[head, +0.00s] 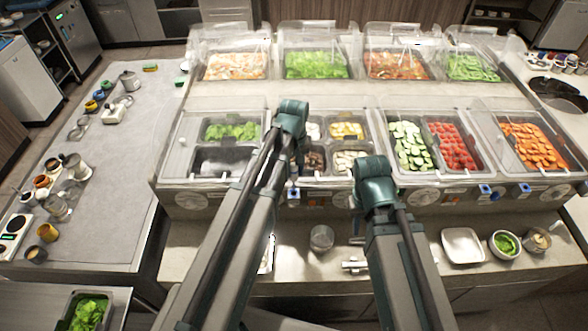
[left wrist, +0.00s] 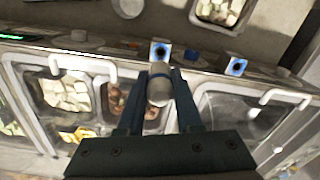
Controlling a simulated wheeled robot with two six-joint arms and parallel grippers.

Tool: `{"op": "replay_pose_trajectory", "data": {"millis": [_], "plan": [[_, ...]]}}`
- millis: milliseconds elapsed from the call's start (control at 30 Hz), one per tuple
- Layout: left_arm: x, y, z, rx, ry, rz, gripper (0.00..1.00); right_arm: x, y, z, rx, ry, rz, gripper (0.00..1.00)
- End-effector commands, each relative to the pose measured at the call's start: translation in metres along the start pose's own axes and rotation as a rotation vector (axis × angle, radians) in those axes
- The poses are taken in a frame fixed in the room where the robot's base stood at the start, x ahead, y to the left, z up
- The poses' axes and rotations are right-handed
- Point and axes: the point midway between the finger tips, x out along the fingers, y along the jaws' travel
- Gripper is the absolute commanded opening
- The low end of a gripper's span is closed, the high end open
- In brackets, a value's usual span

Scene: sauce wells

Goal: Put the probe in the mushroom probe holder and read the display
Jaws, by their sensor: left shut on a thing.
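In the left wrist view my left gripper (left wrist: 158,92) is shut on the probe (left wrist: 159,88), a pale grey cylinder with a rounded end. The probe's far end lies close to a blue-ringed holder (left wrist: 160,50) on the counter's front panel. I cannot tell whether it touches or enters it. Brown mushrooms (left wrist: 152,112) show in a bin behind the fingers, and in the head view (head: 314,160). In the head view a blue holder (head: 293,193) sits below my left wrist, where the fingers are mostly hidden. My right gripper is hidden behind its own arm.
A second blue holder (left wrist: 235,66) is beside the first. A lit green display (left wrist: 10,37) is at the left wrist view's edge, too small to read. Clear lids cover the food bins. A metal cup (head: 321,238) and white tray (head: 463,246) stand on the front ledge.

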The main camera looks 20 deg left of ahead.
Motion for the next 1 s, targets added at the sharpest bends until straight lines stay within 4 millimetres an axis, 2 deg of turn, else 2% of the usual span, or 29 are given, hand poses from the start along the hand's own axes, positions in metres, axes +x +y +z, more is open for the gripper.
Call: {"op": "replay_pose_trajectory", "data": {"millis": [33, 133, 1000], "plan": [[0.0075, 0.0, 0.0, 0.0, 0.0, 0.0, 0.0, 0.0075, -0.0007, -0.0005, 0.001, 0.0, 0.0, 0.28], [0.0109, 0.0, 0.0, 0.0, 0.0, 0.0, 0.0, 0.0108, -0.001, -0.0008, 0.001, 0.001, 0.0, 0.28], [0.0129, 0.0, 0.0011, 0.0, 0.0, 0.0, 0.0, 0.0129, -0.0012, -0.0009, 0.001, 0.0, 0.0, 0.28]]}}
